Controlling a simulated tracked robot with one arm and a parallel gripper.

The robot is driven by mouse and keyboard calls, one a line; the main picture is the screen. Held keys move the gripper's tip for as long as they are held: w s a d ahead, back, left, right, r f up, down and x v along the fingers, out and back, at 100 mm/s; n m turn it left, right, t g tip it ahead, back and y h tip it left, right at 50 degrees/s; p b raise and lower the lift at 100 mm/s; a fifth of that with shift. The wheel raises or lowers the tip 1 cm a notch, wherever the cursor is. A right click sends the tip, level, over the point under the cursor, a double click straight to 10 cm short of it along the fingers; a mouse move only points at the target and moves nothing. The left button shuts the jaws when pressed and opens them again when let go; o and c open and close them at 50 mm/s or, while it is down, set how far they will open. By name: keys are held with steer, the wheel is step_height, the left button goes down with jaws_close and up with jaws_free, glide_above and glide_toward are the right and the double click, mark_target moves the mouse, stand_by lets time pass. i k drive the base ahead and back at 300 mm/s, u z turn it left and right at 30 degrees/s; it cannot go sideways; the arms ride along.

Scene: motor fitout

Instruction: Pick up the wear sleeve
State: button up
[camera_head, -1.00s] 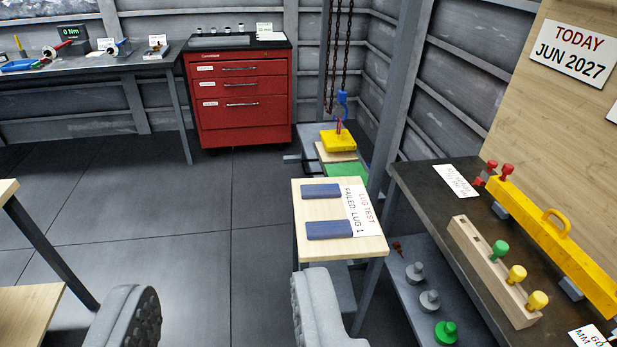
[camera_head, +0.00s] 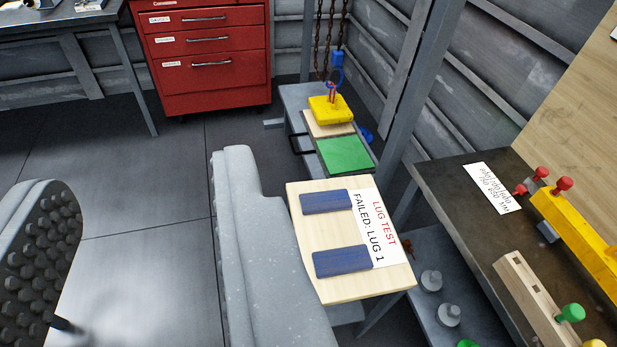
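I cannot pick out a wear sleeve in this view. My gripper (camera_head: 138,172) is open and empty. Its studded left finger stands at the lower left, and its smooth grey right finger rises at the lower middle. Bare floor shows between them. The right finger appears just left of a light wooden board (camera_head: 350,286), overlapping its left edge in the picture. On the board lie two blue blocks (camera_head: 326,201) and a white card (camera_head: 381,228) reading "LUG TEST FAILED: LUG 1".
A dark bench (camera_head: 455,193) at right holds a pegged wooden rack (camera_head: 524,287) and a yellow bar (camera_head: 570,232). Grey weights (camera_head: 431,280) sit below. A red cabinet (camera_head: 208,85) stands behind. Floor at left is clear.

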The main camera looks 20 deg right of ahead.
mark_target(319, 202)
steer(key=u, duration=0.05)
steer(key=i, duration=1.1)
